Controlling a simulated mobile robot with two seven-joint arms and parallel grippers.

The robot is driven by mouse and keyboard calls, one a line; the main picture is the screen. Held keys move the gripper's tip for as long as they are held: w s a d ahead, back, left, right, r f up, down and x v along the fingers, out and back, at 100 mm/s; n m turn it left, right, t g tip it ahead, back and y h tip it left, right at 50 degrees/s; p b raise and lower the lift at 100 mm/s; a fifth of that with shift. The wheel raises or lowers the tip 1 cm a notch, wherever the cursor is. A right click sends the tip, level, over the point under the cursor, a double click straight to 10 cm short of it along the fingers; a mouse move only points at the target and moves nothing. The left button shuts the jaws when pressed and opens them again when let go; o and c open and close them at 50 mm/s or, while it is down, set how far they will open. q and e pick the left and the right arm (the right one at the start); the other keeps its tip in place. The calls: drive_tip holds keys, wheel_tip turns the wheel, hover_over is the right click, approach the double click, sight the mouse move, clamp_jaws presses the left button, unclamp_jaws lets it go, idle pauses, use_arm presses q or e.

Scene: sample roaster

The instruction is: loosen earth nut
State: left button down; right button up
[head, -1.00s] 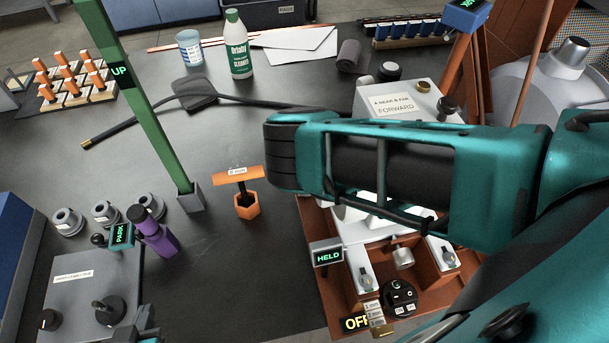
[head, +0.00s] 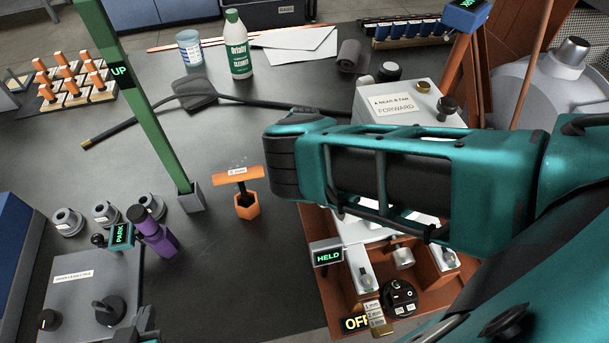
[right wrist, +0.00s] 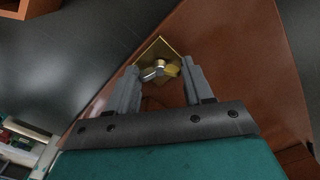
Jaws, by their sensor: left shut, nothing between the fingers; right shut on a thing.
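The earth nut (right wrist: 160,69) is a small metal wing nut on a brass diamond-shaped plate (right wrist: 161,48) in the right wrist view. The plate sits on a red-brown surface. My right gripper (right wrist: 159,75) has its two grey fingers on either side of the nut and is shut on it. In the head view my right arm crosses from the right and hides this gripper and the nut. Only a small part of my left gripper (head: 146,321) shows at the bottom left edge, shut and empty, beside a grey control box.
The red-brown machine carries a HELD sign (head: 327,257) and a black switch (head: 400,298) by an OFF label. An orange T-handled tool (head: 246,203), a green post (head: 150,120) and a purple-handled PARK lever (head: 153,235) stand left of my right arm.

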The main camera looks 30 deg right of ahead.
drive_tip(key=shift+w, duration=0.1)
drive_tip(key=o, duration=1)
drive_tip(key=shift+o, duration=0.2)
drive_tip(key=shift+r, duration=0.1)
drive_tip(key=shift+w+d+r, duration=0.1)
drive_tip(key=shift+d+r, duration=0.15)
drive_tip(key=shift+r, duration=0.4)
drive_tip(key=shift+a+r, duration=0.3)
drive_tip(key=shift+r, duration=0.3)
wheel_tip(320, 180, up, 10)
drive_tip(key=shift+r, duration=0.15)
drive_tip(key=shift+s, duration=0.2)
